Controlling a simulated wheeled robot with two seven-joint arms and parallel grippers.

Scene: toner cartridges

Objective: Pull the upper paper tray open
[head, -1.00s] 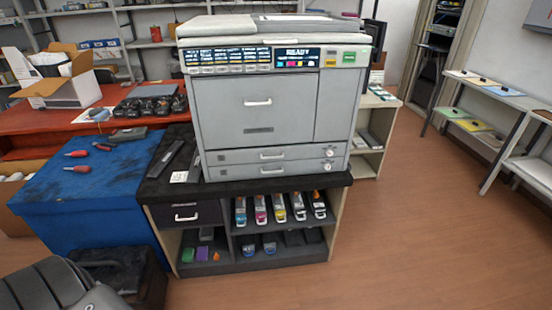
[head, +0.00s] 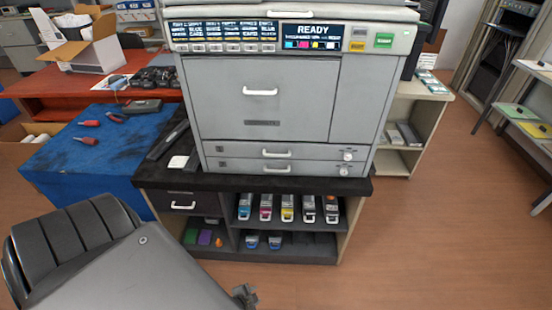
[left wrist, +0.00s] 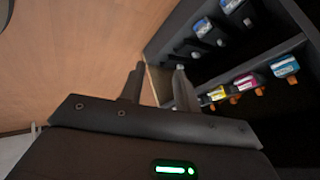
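The grey copier (head: 220,95) stands on a dark-topped cabinet. The upper paper tray (head: 230,151) is a shut, flat drawer near its bottom, with a white handle (head: 276,154) and a round lock at its right. The lower paper tray (head: 232,165) is shut just beneath it. My left gripper (head: 245,297) shows only partly at the bottom of the head view, low in front of the cabinet and apart from the trays. In the left wrist view its two fingers (left wrist: 158,72) are spread with nothing between them. My right gripper is out of view.
The cabinet's dark top (head: 350,185) juts out below the trays. Its shelves hold several toner cartridges (head: 287,207), also in the left wrist view (left wrist: 245,81). A blue workbench (head: 85,165) with tools stands at the left. The floor (head: 430,245) at the right is clear.

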